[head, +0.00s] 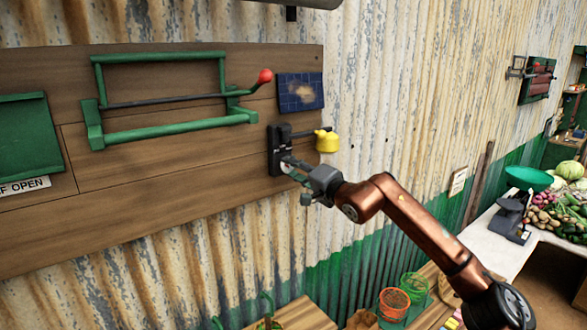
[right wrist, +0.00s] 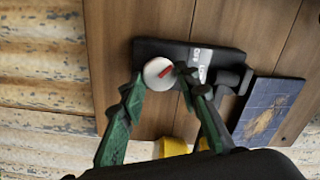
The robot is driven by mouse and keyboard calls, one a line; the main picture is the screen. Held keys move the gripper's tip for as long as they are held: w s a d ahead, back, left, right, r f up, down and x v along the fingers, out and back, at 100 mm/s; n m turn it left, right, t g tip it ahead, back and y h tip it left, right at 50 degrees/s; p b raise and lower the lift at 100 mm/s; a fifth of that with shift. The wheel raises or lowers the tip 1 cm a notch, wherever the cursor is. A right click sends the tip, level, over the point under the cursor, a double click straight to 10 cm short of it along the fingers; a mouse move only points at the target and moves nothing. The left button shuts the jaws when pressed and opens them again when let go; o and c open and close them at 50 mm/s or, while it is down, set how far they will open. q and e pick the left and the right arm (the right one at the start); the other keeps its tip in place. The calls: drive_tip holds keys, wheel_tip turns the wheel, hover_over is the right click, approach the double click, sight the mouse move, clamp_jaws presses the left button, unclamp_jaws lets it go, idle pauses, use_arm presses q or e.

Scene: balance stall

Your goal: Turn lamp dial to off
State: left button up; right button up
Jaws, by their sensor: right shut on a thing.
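The lamp dial (right wrist: 156,68) is a round white knob with a red mark, on a black plate (right wrist: 218,57) fixed to the wooden board. In the head view the black plate (head: 274,147) sits at the board's right end, and the dial is mostly hidden by my gripper. My right gripper (right wrist: 161,78) has its two green fingers on either side of the dial, shut on it. It also shows in the head view (head: 289,165), reaching the plate's lower part from the right. My left gripper is not in view.
A yellow bell-shaped thing (head: 327,141) hangs on a black arm just right of the plate. A blue tile panel (head: 300,92) is above it. A green frame with a red-knobbed lever (head: 264,76) is to the left. A white table (head: 490,235) with vegetables stands at right.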

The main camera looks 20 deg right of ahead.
drive_tip(key=shift+n, duration=0.8)
drive_tip(key=shift+f, duration=0.1)
drive_tip(key=o, duration=1.1)
drive_tip(key=shift+o, duration=0.2)
drive_tip(key=shift+s, duration=0.2)
drive_tip(key=v, duration=1.1)
drive_tip(key=shift+s+d, duration=0.15)
drive_tip(key=shift+s, duration=0.2)
